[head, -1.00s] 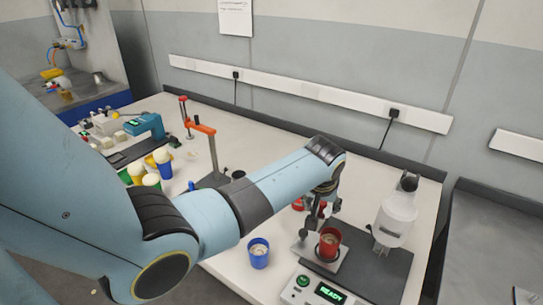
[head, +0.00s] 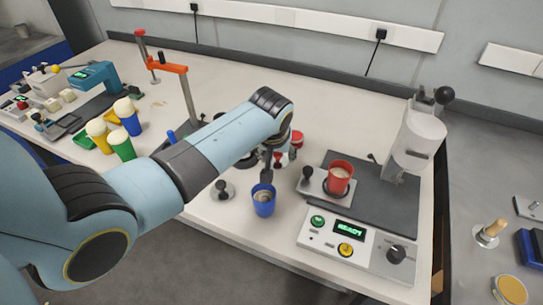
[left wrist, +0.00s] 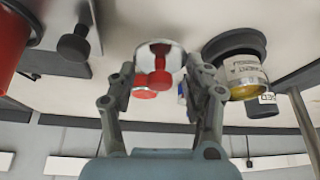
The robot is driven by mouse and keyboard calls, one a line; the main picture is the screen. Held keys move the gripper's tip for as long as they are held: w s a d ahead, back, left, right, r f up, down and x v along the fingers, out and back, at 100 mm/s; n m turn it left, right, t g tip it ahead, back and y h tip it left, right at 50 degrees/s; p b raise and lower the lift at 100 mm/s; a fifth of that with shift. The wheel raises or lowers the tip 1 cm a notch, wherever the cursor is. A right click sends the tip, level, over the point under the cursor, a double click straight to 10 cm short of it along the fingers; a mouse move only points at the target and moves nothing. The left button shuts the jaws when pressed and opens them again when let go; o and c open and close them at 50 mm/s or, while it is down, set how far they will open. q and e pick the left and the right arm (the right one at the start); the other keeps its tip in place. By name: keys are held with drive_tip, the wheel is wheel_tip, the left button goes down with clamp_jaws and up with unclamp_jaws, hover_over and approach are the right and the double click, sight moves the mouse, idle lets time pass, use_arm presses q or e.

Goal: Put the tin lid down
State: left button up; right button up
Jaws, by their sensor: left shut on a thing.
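The tin lid (left wrist: 165,50) is a pale, shiny disc with a red knob. In the left wrist view it sits between the fingers of my left gripper (left wrist: 160,67), which is shut on it. In the head view my left gripper (head: 270,168) is over the bench, behind the blue cup (head: 263,207) and left of the red tin. The wrist and fingers largely hide the lid there, and its height above the bench is unclear. The open red tin (head: 340,178) stands upright on a metal plate; it also shows in the left wrist view (left wrist: 12,45). My right gripper is out of view.
A machine (head: 414,145) with a dark mat stands at the right, with a READY control panel (head: 350,232) in front. A knobbed weight (head: 222,190) is left of the blue cup. A labelled tin (left wrist: 242,75) is close beside my fingers. The bench's back middle is clear.

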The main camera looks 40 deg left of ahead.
sight(276, 161)
use_arm(q)
wheel_tip(276, 161, down, 2)
drive_tip(key=shift+f+b, duration=0.1)
drive_tip(key=shift+b, duration=0.5)
drive_tip(key=shift+a+f+b, duration=0.1)
drive_tip(key=shift+f+b, duration=0.2)
drive_tip(key=shift+a+r, duration=0.1)
drive_tip(key=shift+a, duration=0.05)
drive_tip(key=shift+d, duration=0.2)
drive_tip(key=shift+a+f, duration=0.1)
drive_tip(key=shift+f, duration=0.45)
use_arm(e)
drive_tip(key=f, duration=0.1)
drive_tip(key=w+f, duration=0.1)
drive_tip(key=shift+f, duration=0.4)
use_arm(q)
drive_tip(key=o, duration=0.9)
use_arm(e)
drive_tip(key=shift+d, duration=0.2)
use_arm(q)
drive_tip(key=shift+o, duration=0.2)
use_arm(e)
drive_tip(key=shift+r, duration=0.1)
